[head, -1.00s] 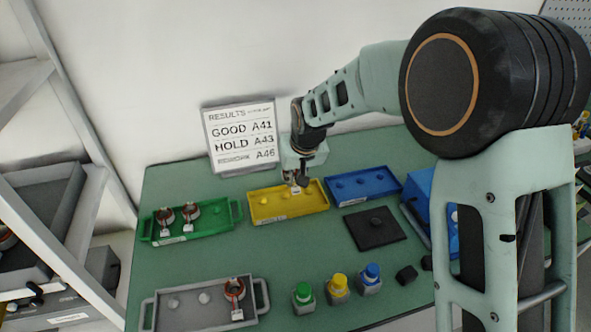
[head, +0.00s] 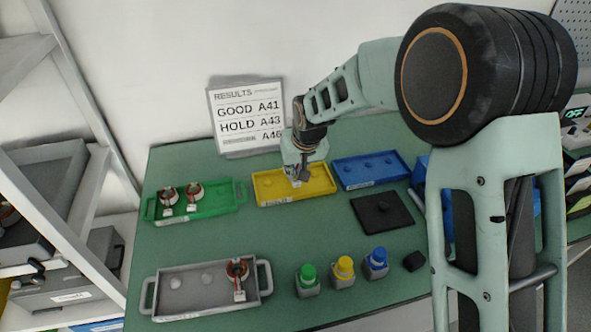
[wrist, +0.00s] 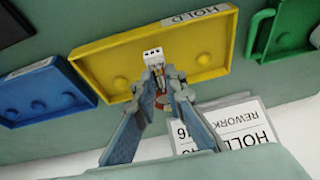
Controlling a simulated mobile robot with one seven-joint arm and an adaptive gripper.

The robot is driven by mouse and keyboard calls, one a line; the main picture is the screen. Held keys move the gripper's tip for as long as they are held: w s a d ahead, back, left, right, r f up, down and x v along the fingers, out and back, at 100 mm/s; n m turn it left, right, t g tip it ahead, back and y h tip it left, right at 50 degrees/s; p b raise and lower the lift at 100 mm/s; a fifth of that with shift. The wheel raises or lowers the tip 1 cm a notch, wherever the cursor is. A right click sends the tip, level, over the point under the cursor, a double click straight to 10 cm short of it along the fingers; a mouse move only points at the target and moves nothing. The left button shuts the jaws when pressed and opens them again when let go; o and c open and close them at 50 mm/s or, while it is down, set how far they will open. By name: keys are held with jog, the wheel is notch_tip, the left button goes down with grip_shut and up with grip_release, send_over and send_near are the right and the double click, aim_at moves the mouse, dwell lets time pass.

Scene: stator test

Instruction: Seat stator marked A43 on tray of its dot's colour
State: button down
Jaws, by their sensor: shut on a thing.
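My gripper (head: 299,177) is over the middle of the yellow tray (head: 325,186), labelled HOLD in the wrist view (wrist: 100,57). In the wrist view my gripper (wrist: 160,88) is shut on a stator (wrist: 161,101), mostly hidden between the fingers; a bit of reddish winding and its white connector (wrist: 153,55) show. I cannot read its mark or see its dot. Pegs show at either side on the tray; the middle is hidden, so I cannot tell whether the stator touches it.
The results board (head: 248,118) lists HOLD A43. A green tray (head: 228,202) holds two stators; a grey tray (head: 205,306) holds one. A blue tray (head: 372,183) is empty. A black pad (head: 382,211) and green, yellow and blue-topped pieces (head: 343,270) stand nearer.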

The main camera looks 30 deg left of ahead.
jog(key=shift+f, duration=0.15)
jog(key=shift+f+b, duration=0.75)
jog(key=shift+b, duration=0.05)
jog(key=shift+f+b, duration=0.35)
jog(key=shift+b, duration=0.05)
dwell(0.3)
jog(key=c, duration=2.2)
grip_release()
jog(key=shift+o, duration=0.2)
jog(key=shift+r, duration=0.15)
jog(key=shift+r+p, duration=1.45)
jog(key=shift+r, duration=0.95)
jog(key=shift+o, duration=0.4)
